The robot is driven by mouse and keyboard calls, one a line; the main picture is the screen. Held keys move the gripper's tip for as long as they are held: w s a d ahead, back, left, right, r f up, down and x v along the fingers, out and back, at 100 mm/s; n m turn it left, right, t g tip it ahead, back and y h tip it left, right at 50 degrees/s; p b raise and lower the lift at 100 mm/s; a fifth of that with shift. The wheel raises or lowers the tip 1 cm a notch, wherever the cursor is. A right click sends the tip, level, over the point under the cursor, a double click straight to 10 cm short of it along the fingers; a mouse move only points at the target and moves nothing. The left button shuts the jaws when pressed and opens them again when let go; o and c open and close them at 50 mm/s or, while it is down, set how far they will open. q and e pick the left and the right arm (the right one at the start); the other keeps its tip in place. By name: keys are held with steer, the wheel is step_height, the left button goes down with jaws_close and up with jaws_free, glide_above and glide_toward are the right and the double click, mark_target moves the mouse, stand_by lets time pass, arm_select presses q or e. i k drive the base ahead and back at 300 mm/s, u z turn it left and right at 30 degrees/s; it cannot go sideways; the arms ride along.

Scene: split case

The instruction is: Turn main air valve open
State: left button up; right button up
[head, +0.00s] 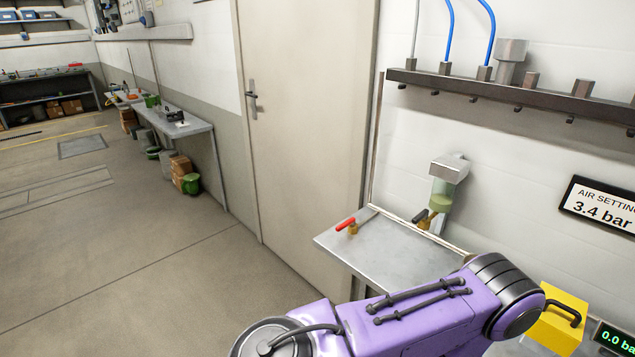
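A valve with a red lever (345,224) and a brass body sits at the left back edge of a steel shelf (385,250). A second valve with a black lever (420,216) and a brass body is to its right, below a filter with a greenish bowl (441,193). No label shows which one is the main air valve. A purple arm of mine crosses the bottom of the view, in front of the shelf's near part; I cannot tell which arm it is. Neither gripper shows.
A dark manifold rail (500,88) with blue hoses runs along the wall above. A sign (600,205) reads 3.4 bar; a display (612,338) reads about 0.0 bar. A yellow box (560,322) is beside my arm. A closed door (300,120) stands left; floor beyond is open.

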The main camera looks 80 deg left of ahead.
mark_target(352, 221)
steer(key=u, duration=0.35)
steer(key=i, duration=0.4)
steer(key=u, duration=2.05)
